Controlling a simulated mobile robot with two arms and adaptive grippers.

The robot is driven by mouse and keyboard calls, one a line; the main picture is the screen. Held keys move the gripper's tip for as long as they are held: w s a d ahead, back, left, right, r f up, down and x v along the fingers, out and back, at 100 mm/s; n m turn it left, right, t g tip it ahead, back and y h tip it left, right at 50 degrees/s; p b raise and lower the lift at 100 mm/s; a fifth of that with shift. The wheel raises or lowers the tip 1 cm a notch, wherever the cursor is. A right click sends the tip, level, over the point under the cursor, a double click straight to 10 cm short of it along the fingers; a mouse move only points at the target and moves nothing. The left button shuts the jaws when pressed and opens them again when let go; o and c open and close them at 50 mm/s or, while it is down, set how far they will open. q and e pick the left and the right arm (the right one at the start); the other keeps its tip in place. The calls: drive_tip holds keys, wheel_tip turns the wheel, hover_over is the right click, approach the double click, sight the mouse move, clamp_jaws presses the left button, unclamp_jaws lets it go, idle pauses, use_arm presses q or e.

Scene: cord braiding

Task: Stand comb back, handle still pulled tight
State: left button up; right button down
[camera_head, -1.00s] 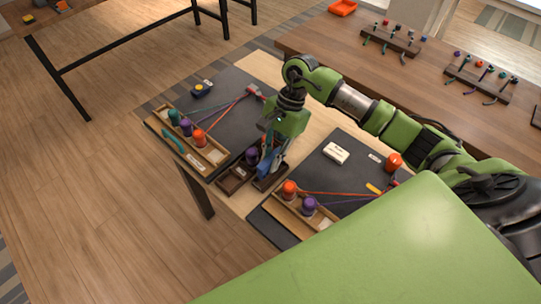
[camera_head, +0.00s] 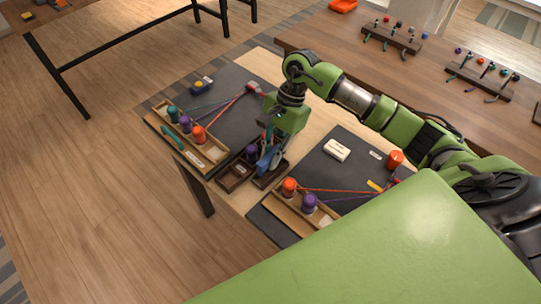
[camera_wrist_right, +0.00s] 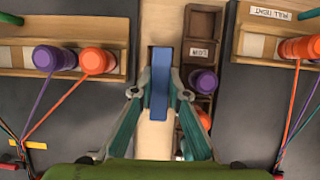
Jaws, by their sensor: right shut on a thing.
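My right gripper (camera_head: 268,160) points down between the two dark work mats. Its fingers, seen in the right wrist view (camera_wrist_right: 161,92), are closed on the sides of a flat blue comb (camera_wrist_right: 160,80). The comb's upper bar shows; its teeth cannot be made out. In the head view the blue comb (camera_head: 265,164) is partly hidden by the fingers, beside a dark compartment tray (camera_head: 231,183). I cannot tell whether it touches the tray or the table. My left gripper is not in view.
Spools with taut cords stand in wooden trays on both mats: a left tray (camera_head: 216,151) and a right tray (camera_head: 322,216). A purple spool (camera_wrist_right: 203,80) sits in the dark tray close to the fingers. A white block (camera_head: 337,150) lies on the right mat.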

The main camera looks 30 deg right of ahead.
idle(0.4)
drive_tip(key=shift+b, duration=0.4)
drive_tip(key=shift+b, duration=0.4)
idle(0.5)
drive_tip(key=shift+f+b, duration=1.4)
idle(0.4)
drive_tip(key=c, duration=1.9)
unclamp_jaws()
